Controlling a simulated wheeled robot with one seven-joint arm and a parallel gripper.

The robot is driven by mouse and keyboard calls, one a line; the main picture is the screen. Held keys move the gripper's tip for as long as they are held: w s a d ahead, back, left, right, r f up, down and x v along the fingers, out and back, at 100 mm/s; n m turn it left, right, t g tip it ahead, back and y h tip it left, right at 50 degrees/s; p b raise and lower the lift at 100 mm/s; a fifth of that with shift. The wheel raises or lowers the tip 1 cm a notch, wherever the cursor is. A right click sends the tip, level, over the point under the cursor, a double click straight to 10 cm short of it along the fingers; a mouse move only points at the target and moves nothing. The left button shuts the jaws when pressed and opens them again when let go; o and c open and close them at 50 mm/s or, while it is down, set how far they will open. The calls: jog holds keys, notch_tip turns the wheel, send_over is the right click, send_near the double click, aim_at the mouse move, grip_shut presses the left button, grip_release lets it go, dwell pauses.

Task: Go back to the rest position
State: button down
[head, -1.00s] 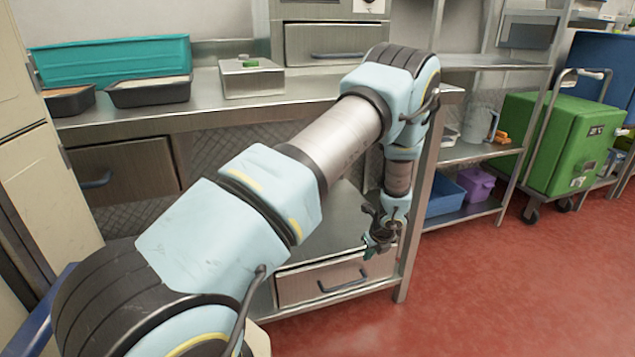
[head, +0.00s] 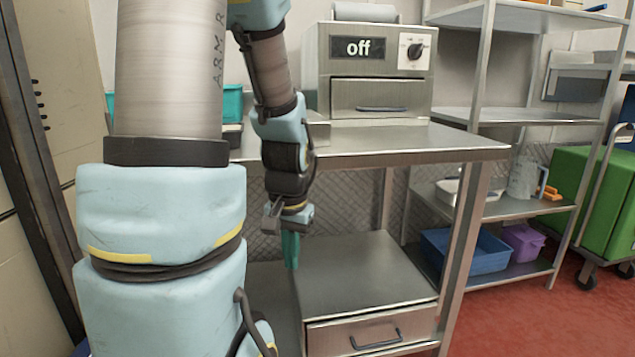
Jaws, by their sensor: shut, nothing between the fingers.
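My gripper (head: 290,262) hangs pointing down at the left of centre in the head view. Its teal fingers are together with nothing between them. It is in front of the steel counter (head: 420,143), below the level of its top, near the left side of the low steel drawer cabinet (head: 350,270). It appears apart from both. My arm fills much of the left of the view and rises past the top edge.
A steel machine (head: 372,70) with an "off" display and a knob stands on the counter. At right, a steel shelf rack (head: 520,207) holds a blue bin (head: 470,252) and a purple bin (head: 522,243). A green cart (head: 585,205) stands beyond. Red floor is clear at lower right.

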jog(key=s+r+n+p, duration=0.1)
jog(key=r+p, duration=0.9)
jog(key=r, duration=0.1)
jog(key=s+a+r+n+p, duration=0.1)
jog(key=s+r+p, duration=0.1)
jog(key=r+p, duration=0.9)
jog(key=shift+s+a+r+n+p, duration=0.2)
jog(key=shift+a+r+n+p, duration=0.1)
jog(key=shift+r+n, duration=0.1)
